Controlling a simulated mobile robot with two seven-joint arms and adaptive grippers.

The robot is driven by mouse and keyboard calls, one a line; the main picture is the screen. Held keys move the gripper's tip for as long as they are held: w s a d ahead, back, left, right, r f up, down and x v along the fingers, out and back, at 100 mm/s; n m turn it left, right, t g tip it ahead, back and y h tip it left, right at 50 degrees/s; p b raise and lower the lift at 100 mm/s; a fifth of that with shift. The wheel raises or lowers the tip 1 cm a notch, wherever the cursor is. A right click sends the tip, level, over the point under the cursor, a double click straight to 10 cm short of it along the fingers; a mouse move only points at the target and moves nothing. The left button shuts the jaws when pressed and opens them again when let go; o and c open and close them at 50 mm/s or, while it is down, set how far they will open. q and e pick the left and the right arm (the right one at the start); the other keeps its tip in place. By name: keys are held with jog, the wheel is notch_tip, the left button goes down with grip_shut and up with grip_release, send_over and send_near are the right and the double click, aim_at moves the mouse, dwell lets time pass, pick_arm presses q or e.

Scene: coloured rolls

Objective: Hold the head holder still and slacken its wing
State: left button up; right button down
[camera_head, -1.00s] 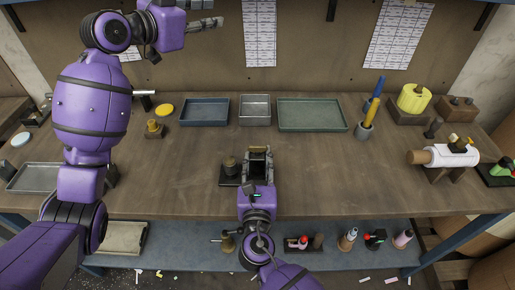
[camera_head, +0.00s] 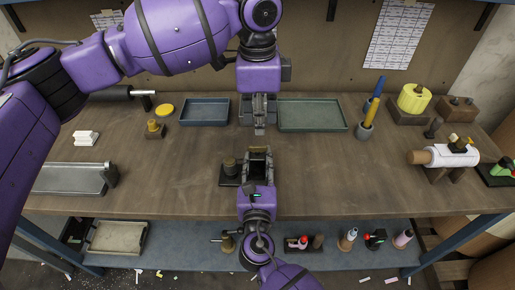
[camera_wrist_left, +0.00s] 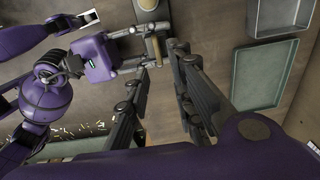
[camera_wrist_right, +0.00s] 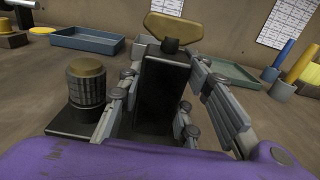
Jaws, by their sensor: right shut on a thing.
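The head holder is a black block (camera_wrist_right: 163,95) with a brass wing (camera_wrist_right: 172,27) on top, clear in the right wrist view. Its dark base plate (camera_head: 229,182) carries a knurled post with a brass top (camera_wrist_right: 87,85) beside the block. My right gripper (camera_head: 258,152) is shut on the block from the front, a finger on each side. My left gripper (camera_head: 259,128) points down behind and above the holder, apart from it. In the left wrist view its fingers (camera_wrist_left: 163,60) are spread and empty, with the wing (camera_wrist_left: 154,47) showing beyond, between the tips.
A blue tray (camera_head: 204,112) and a green tray (camera_head: 312,115) stand behind. A cup with coloured sticks (camera_head: 364,131), a yellow roll (camera_head: 413,98) and a white roll on a stand (camera_head: 446,155) are at the right. The bench left and right of the holder is mostly clear.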

aim_at(258, 146)
pick_arm(q)
jog(key=shift+s+a+f, duration=0.1)
jog(key=shift+a+f, duration=0.2)
jog(key=shift+f, duration=3.25)
grip_shut()
